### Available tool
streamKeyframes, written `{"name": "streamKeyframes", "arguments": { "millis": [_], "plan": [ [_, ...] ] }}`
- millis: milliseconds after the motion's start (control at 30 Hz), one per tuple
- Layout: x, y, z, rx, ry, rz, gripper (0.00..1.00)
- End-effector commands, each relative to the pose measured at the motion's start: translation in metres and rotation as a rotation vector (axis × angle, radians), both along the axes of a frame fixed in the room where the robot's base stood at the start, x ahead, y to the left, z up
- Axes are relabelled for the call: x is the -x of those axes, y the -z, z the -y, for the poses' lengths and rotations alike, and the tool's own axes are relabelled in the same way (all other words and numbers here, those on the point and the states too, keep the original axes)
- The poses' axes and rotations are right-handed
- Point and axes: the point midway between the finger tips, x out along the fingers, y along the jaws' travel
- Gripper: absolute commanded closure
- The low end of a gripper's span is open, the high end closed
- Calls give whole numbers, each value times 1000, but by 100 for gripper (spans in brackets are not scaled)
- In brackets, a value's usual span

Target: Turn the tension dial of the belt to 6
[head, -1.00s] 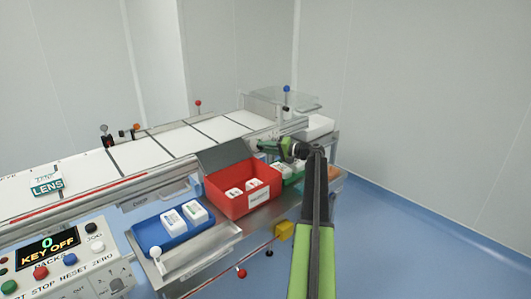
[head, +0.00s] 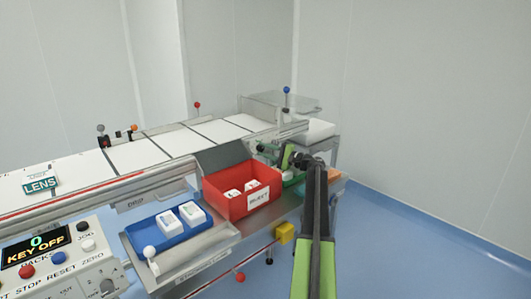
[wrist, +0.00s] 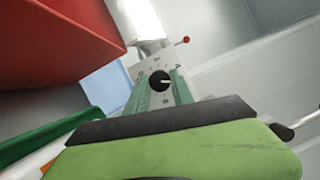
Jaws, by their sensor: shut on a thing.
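The tension dial (wrist: 160,81) shows in the wrist view as a round black knob with a white pointer mark, on a pale plate with small markings too small to read. The pointer lies toward the right of the picture. My gripper (wrist: 161,88) has its two teal fingers on either side of the knob and is shut on it. In the head view my gripper (head: 268,149) is at the far end of the machine, behind the red bin. I cannot make out the dial there.
The red reject bin (head: 225,204) stands close to the left of my gripper. A blue tray (head: 163,239) with white packs sits nearer. The white-panelled belt (head: 165,143) runs behind. A control panel (head: 60,255) reads "0 KEY OFF". Open blue floor (head: 430,240) lies on the right.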

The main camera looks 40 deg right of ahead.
Motion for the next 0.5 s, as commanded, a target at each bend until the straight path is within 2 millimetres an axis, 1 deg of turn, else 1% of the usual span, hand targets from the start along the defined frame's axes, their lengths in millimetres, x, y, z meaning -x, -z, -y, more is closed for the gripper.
{"name": "streamKeyframes", "arguments": {
  "millis": [400,433,500],
  "plan": [
    [0,1,0,-6,2,-1,100],
    [0,1,0,-6,1,-1,71],
    [0,1,0,-6,1,-1,62]
  ]
}}
